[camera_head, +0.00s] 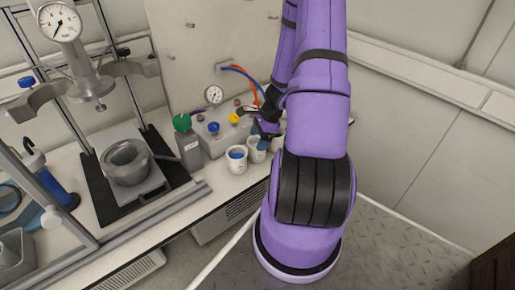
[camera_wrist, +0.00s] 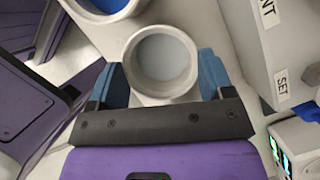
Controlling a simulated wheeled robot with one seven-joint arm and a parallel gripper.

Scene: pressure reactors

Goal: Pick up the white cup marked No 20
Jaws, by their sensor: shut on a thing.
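My gripper (camera_wrist: 162,80) is shut on a white cup (camera_wrist: 134,55) in the wrist view, with one blue fingertip on each side of it. I look down into the cup and see a pale grey inside. No marking can be read on it. In the head view my gripper (camera_head: 264,135) is low at the right end of the bench, at a white cup (camera_head: 255,155), which it partly hides. I cannot tell whether the cup is lifted off the bench.
A second white cup with blue inside (camera_head: 237,165) stands close to the left; it also shows in the wrist view (camera_wrist: 105,18). Behind is a control box (camera_head: 214,140) with coloured knobs. A grey bottle with a green cap (camera_head: 188,145) and a metal vessel (camera_head: 127,165) stand further left.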

